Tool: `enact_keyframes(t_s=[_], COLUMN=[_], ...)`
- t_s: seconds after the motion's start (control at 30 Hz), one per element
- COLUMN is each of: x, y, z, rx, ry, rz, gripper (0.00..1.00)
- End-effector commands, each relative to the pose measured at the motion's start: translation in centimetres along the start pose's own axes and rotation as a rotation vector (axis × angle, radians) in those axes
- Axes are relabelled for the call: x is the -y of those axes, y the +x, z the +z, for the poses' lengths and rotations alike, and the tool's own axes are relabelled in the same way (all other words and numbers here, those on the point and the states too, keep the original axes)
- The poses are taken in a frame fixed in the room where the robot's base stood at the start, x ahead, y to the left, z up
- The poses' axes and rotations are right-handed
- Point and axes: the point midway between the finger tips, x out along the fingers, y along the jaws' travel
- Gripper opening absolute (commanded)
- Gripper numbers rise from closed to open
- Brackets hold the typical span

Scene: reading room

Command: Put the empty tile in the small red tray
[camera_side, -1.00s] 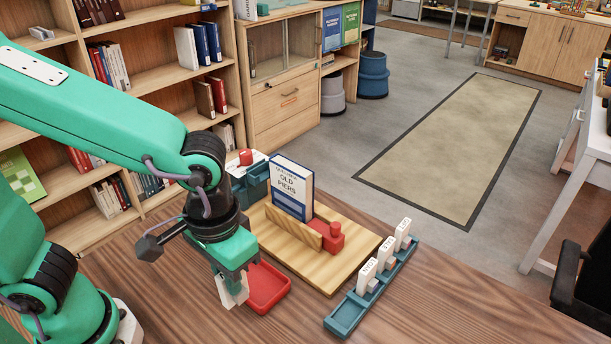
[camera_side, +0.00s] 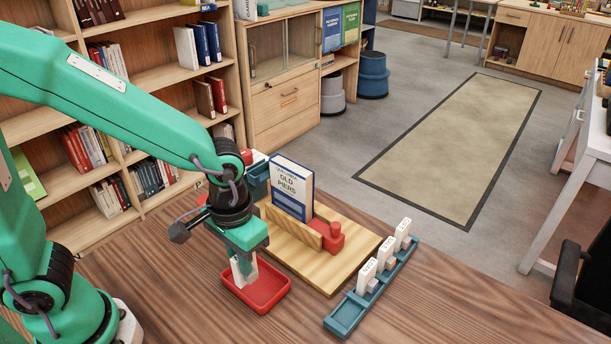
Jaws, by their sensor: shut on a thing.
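My gripper (camera_side: 244,268) points down over the left part of the small red tray (camera_side: 276,301). It is shut on a white tile (camera_side: 250,272), which is held upright between the fingers. The tile's lower end is at or just above the tray's floor; I cannot tell whether it touches. No marking shows on the part of the tile in view, and the fingers cover some of it. The red tray lies on the wooden table in front of the wooden board.
A blue rack (camera_side: 345,317) with several upright white tiles (camera_side: 366,276) stands to the right. A wooden board (camera_side: 325,276) behind the tray bears a book (camera_side: 292,187) and a red block (camera_side: 331,240). The table front (camera_side: 200,315) is clear.

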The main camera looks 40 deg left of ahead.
Motion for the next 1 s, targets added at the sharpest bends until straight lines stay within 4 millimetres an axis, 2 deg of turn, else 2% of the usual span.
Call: enact_keyframes(t_s=[0.2, 0.33, 0.67, 1.0], x=[1.9, 2.5, 2.6, 2.6], y=[1.8, 2.4, 2.9, 6.0], z=[-2.4, -3.1, -3.3, -3.2], rx=[0.001, 0.001, 0.001, 0.002], ry=[-0.004, -0.001, 0.001, 0.001], rz=[-0.001, 0.0, 0.0, -0.001], gripper=[0.0, 0.0, 0.0, 0.0])
